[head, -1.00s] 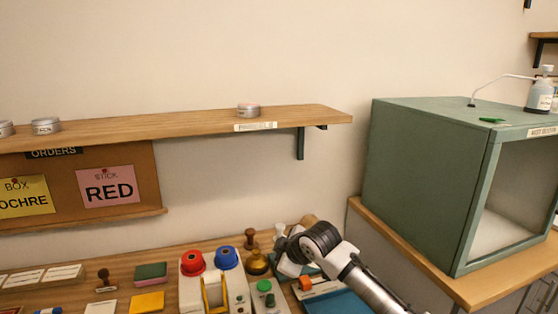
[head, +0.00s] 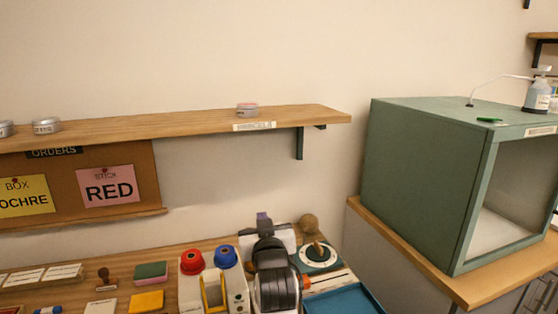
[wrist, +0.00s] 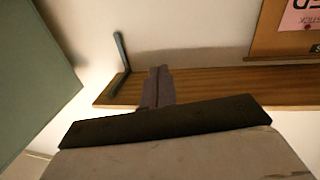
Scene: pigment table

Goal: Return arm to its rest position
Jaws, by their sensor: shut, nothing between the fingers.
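My arm is folded over the workbench in the head view, with my gripper (head: 263,218) at its far end, pointing toward the wall. In the wrist view the gripper's fingers (wrist: 159,72) are together with nothing between them. Beyond them, the wrist view shows the wooden shelf (wrist: 215,86), upside down, with its dark bracket (wrist: 120,65). My arm hides part of the bench behind and below it, including things seen there earlier.
Left of my arm stand a red roll (head: 192,262) and a blue roll (head: 226,257). A round dial (head: 318,256) and a blue tray (head: 345,300) are to its right. The green booth (head: 425,180) stands farther right. The wall shelf (head: 190,125) hangs above.

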